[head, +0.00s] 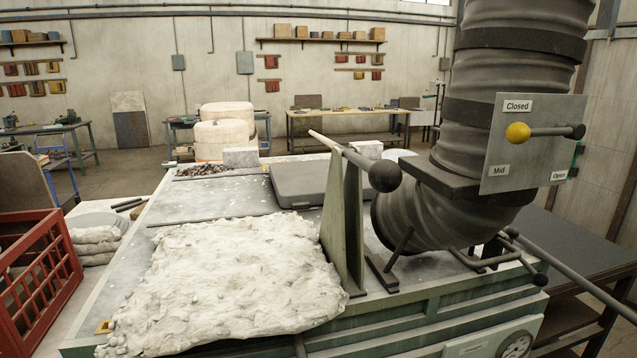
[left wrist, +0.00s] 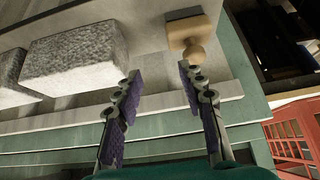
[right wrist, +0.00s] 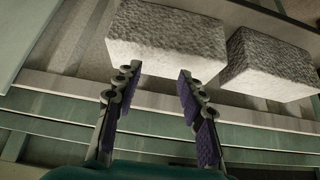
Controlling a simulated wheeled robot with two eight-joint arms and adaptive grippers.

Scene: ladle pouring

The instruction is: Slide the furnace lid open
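A flat dark grey slab (head: 297,184), which looks like the furnace lid, lies on the grey furnace top (head: 215,208) in the head view. A green upright plate (head: 344,222) and a rod with a dark ball end (head: 385,176) stand in front of its right part. Neither gripper shows in the head view. In the left wrist view my left gripper (left wrist: 160,72) is open and empty, with a pale tan knob (left wrist: 194,52) beyond its right fingertip. In the right wrist view my right gripper (right wrist: 159,72) is open and empty, below a rough white block (right wrist: 165,40).
A lumpy whitish blanket (head: 230,280) covers the front of the furnace top. A thick dark duct (head: 440,205) rises at right, beside a panel (head: 530,145) marked Closed, Mid and Open. A red crate (head: 40,265) stands at left. Another white block (right wrist: 267,65) sits right.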

